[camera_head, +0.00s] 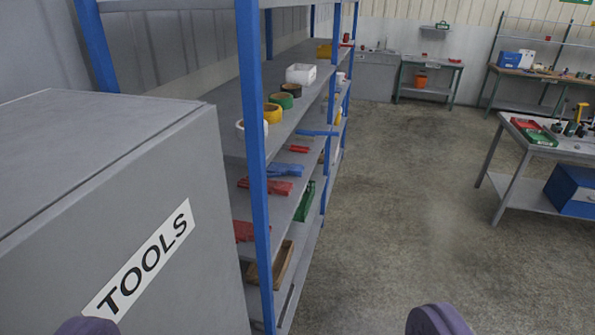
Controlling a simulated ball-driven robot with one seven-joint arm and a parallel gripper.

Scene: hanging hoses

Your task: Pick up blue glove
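A blue item (285,170), which looks like the blue glove, lies on a middle level of the grey shelving unit (222,101). A red item (266,187) lies just in front of it and a smaller red one (299,149) lies behind it. My gripper (262,323) shows only as two purple-grey fingertips at the bottom edge, set wide apart with nothing seen between them. It is well short of the shelf and the blue item.
A grey cabinet marked TOOLS (165,243) fills the left, close in front of the shelves. A blue upright post (254,150) stands at the shelf's near corner. A workbench (515,160) stands at right. The concrete floor (400,200) between is clear.

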